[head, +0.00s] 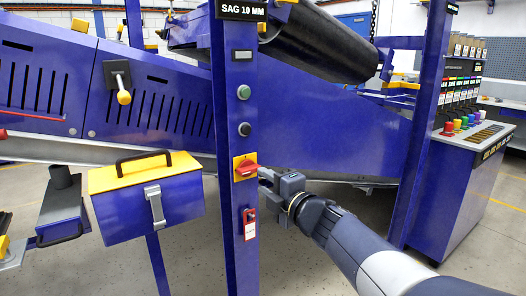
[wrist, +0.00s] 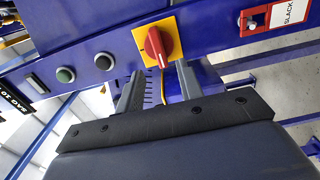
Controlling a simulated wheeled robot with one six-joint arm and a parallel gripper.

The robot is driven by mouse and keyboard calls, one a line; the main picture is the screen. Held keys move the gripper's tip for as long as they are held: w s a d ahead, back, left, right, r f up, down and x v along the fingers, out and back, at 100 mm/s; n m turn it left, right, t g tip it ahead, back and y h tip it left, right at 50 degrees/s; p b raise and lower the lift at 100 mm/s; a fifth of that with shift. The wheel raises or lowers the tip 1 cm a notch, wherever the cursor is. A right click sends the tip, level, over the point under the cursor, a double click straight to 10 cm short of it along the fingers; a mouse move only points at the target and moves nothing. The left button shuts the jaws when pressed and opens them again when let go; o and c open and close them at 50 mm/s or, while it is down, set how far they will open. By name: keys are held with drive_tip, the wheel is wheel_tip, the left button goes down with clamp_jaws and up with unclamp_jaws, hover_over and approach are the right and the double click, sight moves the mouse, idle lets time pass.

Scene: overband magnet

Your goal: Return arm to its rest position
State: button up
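My gripper (head: 266,178) is at the end of my arm, which reaches in from the lower right of the head view. In the wrist view my gripper (wrist: 160,74) shows two grey fingers apart with nothing between them. Just beyond the fingertips is a red rotary switch (wrist: 156,46) on a yellow plate, mounted on a blue post. The same red switch (head: 246,168) is in the head view, directly left of my gripper. I cannot tell whether a fingertip touches the post.
The blue post (head: 235,100) carries buttons and a red tag (head: 250,222) below the switch. A blue box with a yellow lid (head: 150,197) is at left. A sloped blue machine (head: 340,125) lies behind. A control console (head: 465,180) stands at right. Floor shows at lower right.

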sight(251, 170)
drive_tip(key=b+x, duration=0.1)
drive_tip(key=x, duration=0.5)
drive_tip(key=shift+w+a+f, duration=0.1)
drive_tip(key=shift+w+a, duration=0.2)
drive_tip(key=shift+w+r+m+p, duration=0.15)
drive_tip(key=shift+r+m+p, duration=0.25)
drive_tip(key=shift+p, duration=0.3)
drive_tip(key=shift+m+p, duration=0.45)
drive_tip(key=shift+m, duration=0.15)
drive_tip(key=m+p, duration=0.3)
drive_tip(key=m, duration=0.1)
drive_tip(key=shift+m+p, duration=0.55)
drive_tip(key=shift+m, duration=0.35)
drive_tip(key=shift+f, duration=0.1)
drive_tip(key=shift+d, duration=0.15)
